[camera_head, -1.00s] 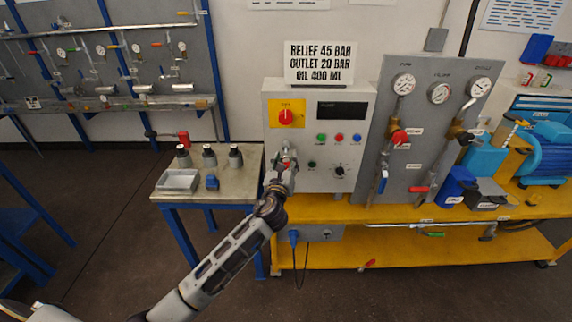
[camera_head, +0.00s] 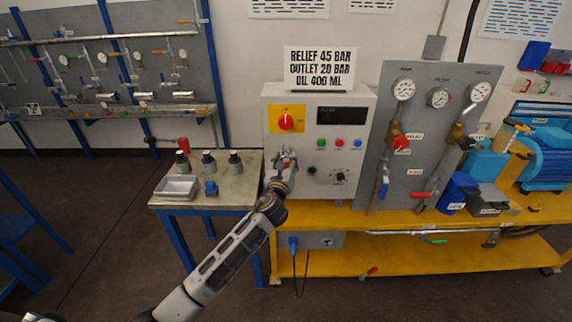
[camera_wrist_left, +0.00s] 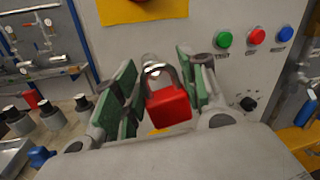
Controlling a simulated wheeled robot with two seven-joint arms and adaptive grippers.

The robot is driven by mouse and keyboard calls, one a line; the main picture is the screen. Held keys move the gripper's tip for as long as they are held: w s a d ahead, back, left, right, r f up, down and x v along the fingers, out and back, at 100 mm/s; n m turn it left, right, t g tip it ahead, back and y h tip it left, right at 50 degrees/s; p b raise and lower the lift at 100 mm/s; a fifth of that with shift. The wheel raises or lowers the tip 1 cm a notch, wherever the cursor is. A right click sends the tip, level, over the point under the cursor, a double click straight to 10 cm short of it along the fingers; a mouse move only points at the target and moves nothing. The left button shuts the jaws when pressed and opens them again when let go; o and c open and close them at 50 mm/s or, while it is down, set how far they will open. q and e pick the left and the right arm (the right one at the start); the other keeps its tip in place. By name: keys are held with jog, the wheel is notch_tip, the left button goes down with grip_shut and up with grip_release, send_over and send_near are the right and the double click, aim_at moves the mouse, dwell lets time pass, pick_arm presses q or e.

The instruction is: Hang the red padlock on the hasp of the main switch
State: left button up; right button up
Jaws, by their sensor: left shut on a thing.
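The main switch (camera_head: 286,122) is a red knob on a yellow plate, on the front of the grey control box. My left gripper (camera_head: 284,158) is in front of the box, just below the yellow plate. In the left wrist view the red padlock (camera_wrist_left: 169,108) sits between the green-padded fingers of the left gripper (camera_wrist_left: 163,92), with its metal shackle upward. The gripper is shut on it. The yellow plate (camera_wrist_left: 140,10) shows above the shackle, with a gap between them. I cannot make out the hasp. My right gripper is not in view.
The control box (camera_head: 355,180) carries several buttons right of the gripper. A gauge panel (camera_head: 425,165) stands further right on the yellow bench (camera_head: 400,217). A small table (camera_head: 235,190) at left holds a metal tray (camera_head: 177,188), a blue item (camera_head: 211,188) and several dark-topped bottles.

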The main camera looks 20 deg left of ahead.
pick_arm(q)
jog(key=shift+w+a+f+b, duration=0.1)
jog(key=shift+w+a+b, duration=0.15)
jog(key=shift+w, duration=0.4)
jog(key=shift+w+a+f+b, duration=0.1)
jog(key=shift+w+b, duration=0.15)
jog(key=shift+w, duration=0.4)
jog(key=shift+w+a+f, duration=0.1)
jog(key=shift+w+f, duration=0.15)
jog(key=shift+w, duration=0.1)
jog(key=shift+f, duration=0.1)
jog(key=shift+c, duration=0.7)
jog(key=o, duration=1.2)
jog(key=shift+o, duration=0.2)
jog(key=shift+s, duration=0.1)
jog(key=s+d, duration=0.1)
jog(key=s, duration=1)
jog(key=shift+s+f, duration=0.2)
jog(key=shift+s, duration=0.1)
